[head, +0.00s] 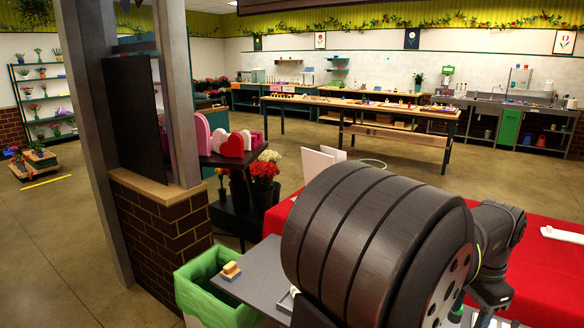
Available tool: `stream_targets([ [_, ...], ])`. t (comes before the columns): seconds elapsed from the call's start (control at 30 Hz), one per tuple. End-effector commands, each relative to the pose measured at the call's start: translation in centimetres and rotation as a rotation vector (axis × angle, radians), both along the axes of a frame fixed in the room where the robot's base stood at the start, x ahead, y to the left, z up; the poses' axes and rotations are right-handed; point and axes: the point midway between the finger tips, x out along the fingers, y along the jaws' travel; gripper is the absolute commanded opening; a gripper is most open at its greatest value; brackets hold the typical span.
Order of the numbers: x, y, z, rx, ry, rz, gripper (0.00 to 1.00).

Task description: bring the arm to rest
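My gripper is not in view in the head picture. Dark grey jointed links of my arm show at the lower right, beside a large dark ribbed cylinder that fills the middle foreground. The cylinder hides much of the near work surface, and I cannot tell where the arm's end is or whether it holds anything.
A red cloth (545,272) covers a surface at right. A brick-based pillar (160,226) stands left. Red flowers (263,172) stand behind.

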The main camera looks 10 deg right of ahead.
Motion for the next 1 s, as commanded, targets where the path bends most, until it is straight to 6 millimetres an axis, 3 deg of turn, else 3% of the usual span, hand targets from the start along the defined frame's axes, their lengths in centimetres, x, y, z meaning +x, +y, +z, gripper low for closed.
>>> stream_targets([
  [0.7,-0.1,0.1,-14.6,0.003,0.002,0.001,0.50],
  [1.0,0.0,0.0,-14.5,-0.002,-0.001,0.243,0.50],
])
